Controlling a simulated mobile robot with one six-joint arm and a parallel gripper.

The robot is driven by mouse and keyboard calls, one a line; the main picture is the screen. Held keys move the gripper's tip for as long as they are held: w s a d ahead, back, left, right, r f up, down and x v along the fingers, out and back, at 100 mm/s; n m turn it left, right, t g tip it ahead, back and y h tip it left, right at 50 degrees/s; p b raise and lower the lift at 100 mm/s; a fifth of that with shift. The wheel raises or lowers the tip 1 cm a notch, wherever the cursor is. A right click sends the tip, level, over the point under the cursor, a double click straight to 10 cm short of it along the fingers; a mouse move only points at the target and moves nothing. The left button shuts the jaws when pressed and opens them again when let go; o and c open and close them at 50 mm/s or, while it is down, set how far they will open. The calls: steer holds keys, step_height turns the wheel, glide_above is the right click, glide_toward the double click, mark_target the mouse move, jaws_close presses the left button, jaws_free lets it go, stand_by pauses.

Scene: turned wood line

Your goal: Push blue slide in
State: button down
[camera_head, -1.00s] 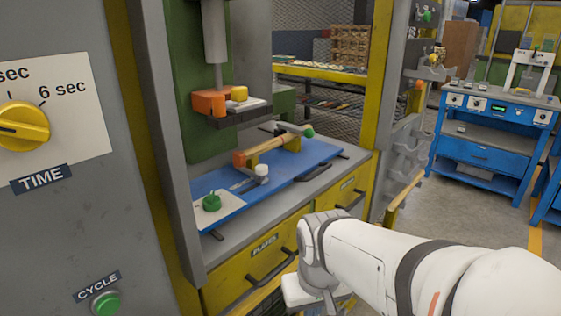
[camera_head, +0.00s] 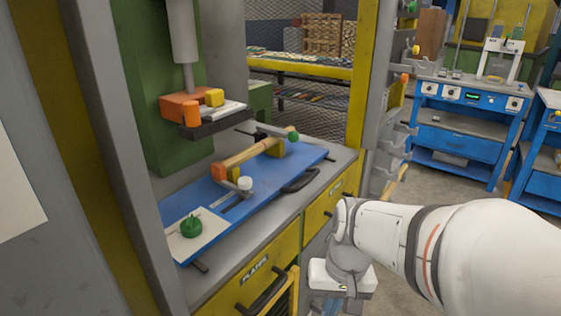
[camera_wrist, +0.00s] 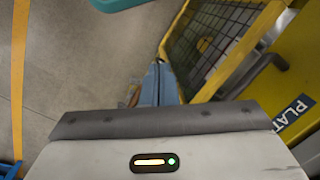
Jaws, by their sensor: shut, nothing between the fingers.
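The blue slide (camera_head: 285,175) is a flat blue board on the grey bench under the press, with a black handle (camera_head: 300,181) on its front edge. It carries a wooden bar (camera_head: 250,152) between an orange block and a green knob, a white-capped clamp (camera_head: 245,184) and a white plate with a green knob (camera_head: 191,227). My gripper (camera_head: 328,307) hangs in front of and below the bench, apart from the slide, pointing down. In the wrist view its shut, empty blue-grey fingers (camera_wrist: 157,84) are over the floor beside the yellow drawers.
The press head (camera_head: 190,105), with orange and yellow blocks, hangs above the slide. Yellow drawers (camera_head: 262,280) with black handles stick out below the bench. A grey post stands left of the slide. A blue workstation (camera_head: 462,135) stands at the right, with open floor before it.

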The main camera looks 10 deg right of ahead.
steer(key=w+r+m+y+p, duration=0.5)
steer(key=w+m+y+p, duration=0.3)
steer(key=m+y, duration=0.45)
steer(key=w+d+r+m+t+p, duration=0.1)
steer(key=w+d+m+t, duration=0.45)
steer(key=d+t, duration=0.2)
steer(key=w+d+r+m+t+p, duration=0.1)
steer(key=w+d+m+t+p, duration=0.1)
steer(key=w+d+m+t, duration=0.4)
steer(key=shift+m+t+y, duration=0.35)
steer(key=shift+m, duration=0.15)
steer(key=p+x, duration=0.1)
steer(key=x, duration=1)
steer(key=shift+a, duration=0.2)
